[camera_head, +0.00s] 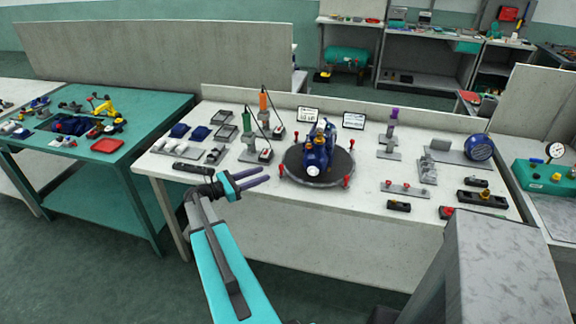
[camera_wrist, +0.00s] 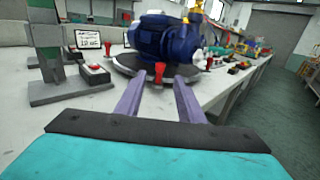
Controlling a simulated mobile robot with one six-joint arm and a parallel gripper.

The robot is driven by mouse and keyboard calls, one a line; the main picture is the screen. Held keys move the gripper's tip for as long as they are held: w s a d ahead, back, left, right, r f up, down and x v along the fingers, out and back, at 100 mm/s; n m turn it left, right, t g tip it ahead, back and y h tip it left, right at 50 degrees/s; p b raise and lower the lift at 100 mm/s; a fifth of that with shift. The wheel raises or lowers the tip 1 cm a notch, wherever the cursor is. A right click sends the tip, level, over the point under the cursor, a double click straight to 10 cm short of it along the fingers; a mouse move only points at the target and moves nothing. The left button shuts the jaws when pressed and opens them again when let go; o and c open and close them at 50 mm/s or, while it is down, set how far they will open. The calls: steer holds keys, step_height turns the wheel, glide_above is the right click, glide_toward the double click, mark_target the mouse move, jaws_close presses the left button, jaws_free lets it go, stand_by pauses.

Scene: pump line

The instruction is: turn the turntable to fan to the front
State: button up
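The turntable (camera_head: 297,163) is a round dark disc on the white bench, with several upright red pegs around its rim. A blue pump unit (camera_head: 318,150) stands on it, with a small pale round face toward the bench front. Brass-coloured parts show on top; I cannot tell which end is the fan. My gripper (camera_head: 266,174) is open and empty, left of the disc and pointing at it. In the wrist view, a red peg (camera_wrist: 159,70) of the turntable (camera_wrist: 127,62) stands ahead between the fingertips, seemingly apart from both. The blue motor (camera_wrist: 150,35) is behind it.
An orange-topped tool stand (camera_head: 265,108) and a green one (camera_head: 248,125) stand left of the disc. Two white sign cards (camera_head: 307,114) are behind it. A small rail with red knobs (camera_head: 405,189) lies to its right. Bench space in front of the disc is clear.

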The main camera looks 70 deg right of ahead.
mark_target(290, 171)
steer(key=shift+s+d, duration=0.1)
steer(key=p+x, duration=0.4)
steer(key=x, duration=0.9)
steer(key=shift+s+d, duration=0.15)
steer(key=shift+s, duration=0.1)
jaws_close()
